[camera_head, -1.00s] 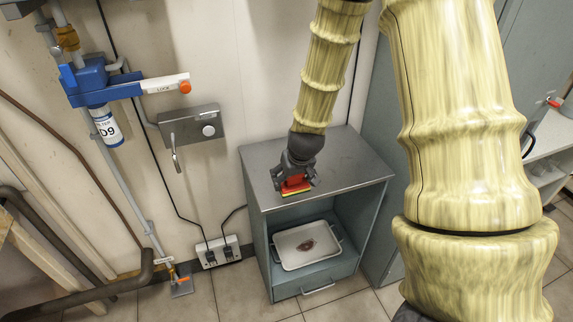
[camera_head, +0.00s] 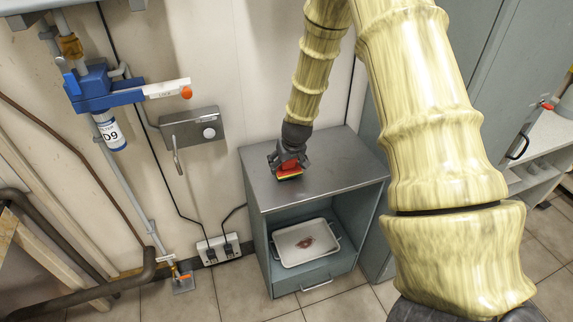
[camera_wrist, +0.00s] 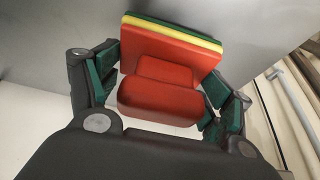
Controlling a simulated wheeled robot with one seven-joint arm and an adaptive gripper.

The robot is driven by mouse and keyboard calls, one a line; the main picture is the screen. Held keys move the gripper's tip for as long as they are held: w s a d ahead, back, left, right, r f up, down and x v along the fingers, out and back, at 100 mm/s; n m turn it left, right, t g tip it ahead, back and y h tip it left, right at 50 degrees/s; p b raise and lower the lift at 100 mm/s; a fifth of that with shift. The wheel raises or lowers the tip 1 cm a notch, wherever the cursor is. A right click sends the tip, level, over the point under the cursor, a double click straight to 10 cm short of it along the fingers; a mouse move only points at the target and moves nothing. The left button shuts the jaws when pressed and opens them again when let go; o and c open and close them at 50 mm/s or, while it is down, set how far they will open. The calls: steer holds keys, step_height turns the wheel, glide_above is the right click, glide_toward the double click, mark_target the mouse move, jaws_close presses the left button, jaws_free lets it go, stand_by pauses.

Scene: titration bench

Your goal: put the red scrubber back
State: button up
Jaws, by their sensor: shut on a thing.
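The red scrubber (camera_head: 288,168) has a red body with a yellow layer and a green layer beneath. My gripper (camera_head: 289,163) is shut on it, over the grey top of the small cabinet (camera_head: 338,165). In the wrist view the red scrubber (camera_wrist: 165,75) sits between the green-padded fingers of my gripper (camera_wrist: 160,92), its layered edge facing the grey surface. I cannot tell whether its underside touches the cabinet top.
In the cabinet's open shelf is a white tray (camera_head: 283,250) with a dark reddish stain (camera_head: 306,242). A drawer handle (camera_head: 317,284) is below. A wall box with a lever (camera_head: 190,128) and blue piping gear (camera_head: 95,90) are left. The cabinet top's right side is clear.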

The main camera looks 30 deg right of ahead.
steer(key=shift+f, duration=0.7)
steer(key=o, duration=0.9)
steer(key=shift+r, duration=0.1)
steer(key=shift+b+v, duration=0.8)
steer(key=shift+v, duration=5.15)
